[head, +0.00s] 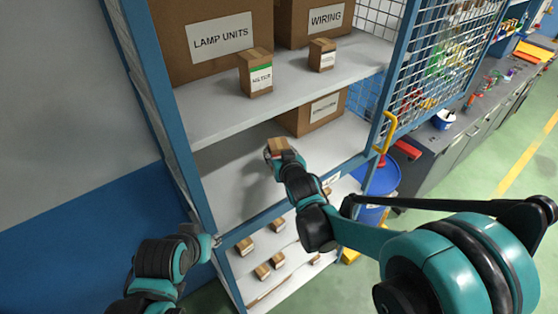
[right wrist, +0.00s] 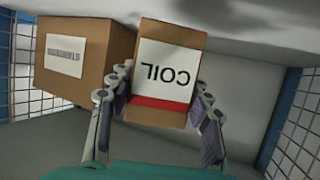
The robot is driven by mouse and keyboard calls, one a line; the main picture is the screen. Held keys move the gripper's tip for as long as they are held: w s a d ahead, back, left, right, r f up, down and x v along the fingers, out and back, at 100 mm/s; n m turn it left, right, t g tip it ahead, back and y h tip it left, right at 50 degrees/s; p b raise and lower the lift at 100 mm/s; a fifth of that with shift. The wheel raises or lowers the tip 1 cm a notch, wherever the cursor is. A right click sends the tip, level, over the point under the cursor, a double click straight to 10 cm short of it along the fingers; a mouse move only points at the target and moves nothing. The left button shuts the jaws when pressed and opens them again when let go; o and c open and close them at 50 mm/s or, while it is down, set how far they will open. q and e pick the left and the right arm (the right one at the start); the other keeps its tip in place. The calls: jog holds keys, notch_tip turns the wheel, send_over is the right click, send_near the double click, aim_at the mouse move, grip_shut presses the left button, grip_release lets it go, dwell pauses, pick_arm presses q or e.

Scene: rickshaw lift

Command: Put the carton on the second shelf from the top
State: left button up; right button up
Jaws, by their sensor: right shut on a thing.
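A small brown carton (head: 277,146) is held in my right gripper (head: 279,155). In the right wrist view the carton (right wrist: 166,75) has a white label reading COIL, upside down, with a red stripe. The fingers of my right gripper (right wrist: 161,108) press on both its sides. The carton is inside the bay over the middle shelf (head: 225,180); I cannot tell whether it touches the board. Above is the upper shelf (head: 215,112). My left gripper (head: 213,241) is near the rack's front left post, apart from the cartons; its fingers are too small to read.
A larger box (head: 315,113) stands on the middle shelf, left of the carton in the wrist view (right wrist: 80,60). The upper shelf holds the LAMP UNITS box (head: 212,38), the WIRING box (head: 315,20) and two small cartons. Several small cartons sit below. Blue posts edge the bay.

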notch_tip(320, 180, down, 4)
jog(key=shift+w, duration=0.15)
jog(key=shift+r, duration=0.1)
jog(key=shift+s, duration=0.2)
jog(key=o, duration=1.1)
jog(key=shift+b, duration=0.35)
jog(key=o, duration=0.4)
jog(key=shift+w, duration=0.1)
